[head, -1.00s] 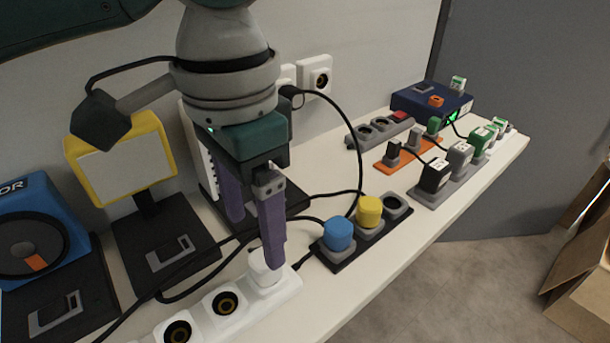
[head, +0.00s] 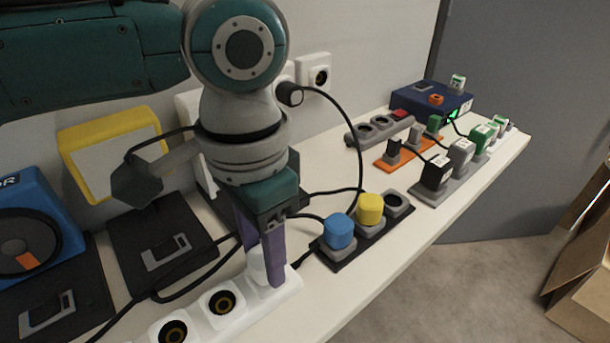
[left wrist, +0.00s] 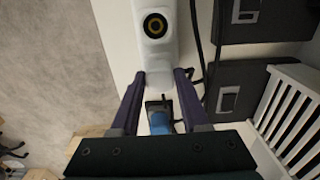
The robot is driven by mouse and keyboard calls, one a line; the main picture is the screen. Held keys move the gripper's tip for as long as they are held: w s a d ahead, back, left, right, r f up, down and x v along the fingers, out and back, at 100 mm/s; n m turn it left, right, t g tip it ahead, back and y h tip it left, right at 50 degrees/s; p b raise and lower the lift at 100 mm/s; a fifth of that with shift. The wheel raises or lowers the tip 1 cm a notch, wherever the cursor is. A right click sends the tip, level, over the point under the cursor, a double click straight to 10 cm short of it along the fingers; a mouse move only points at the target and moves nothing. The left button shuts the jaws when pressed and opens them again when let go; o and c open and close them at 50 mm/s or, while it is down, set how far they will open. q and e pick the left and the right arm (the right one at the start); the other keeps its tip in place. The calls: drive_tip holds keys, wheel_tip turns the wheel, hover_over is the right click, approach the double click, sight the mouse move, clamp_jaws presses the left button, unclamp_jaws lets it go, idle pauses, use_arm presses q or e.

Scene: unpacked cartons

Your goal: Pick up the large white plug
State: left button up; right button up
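The large white plug (head: 257,266) sits at the far end of the white power strip (head: 246,311). It is partly hidden by a purple finger of my left gripper (head: 262,272). My left gripper points down at the plug with its fingers apart, one on either side of it. In the left wrist view, the white plug (left wrist: 160,80) shows between the fingertips of the gripper (left wrist: 162,76). I cannot tell whether the fingers touch it. My right gripper is not in view.
A black strip (head: 345,259) with a blue plug (head: 338,231) and a yellow plug (head: 369,209) stands just right of the gripper. Black cables run close behind. A yellow-framed lamp (head: 110,150) stands left. The table's front edge is clear.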

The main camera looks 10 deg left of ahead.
use_arm(q)
clamp_jaws()
drive_tip(key=shift+r, duration=0.1)
idle(0.5)
wheel_tip(320, 180, up, 20)
drive_tip(key=p, duration=0.4)
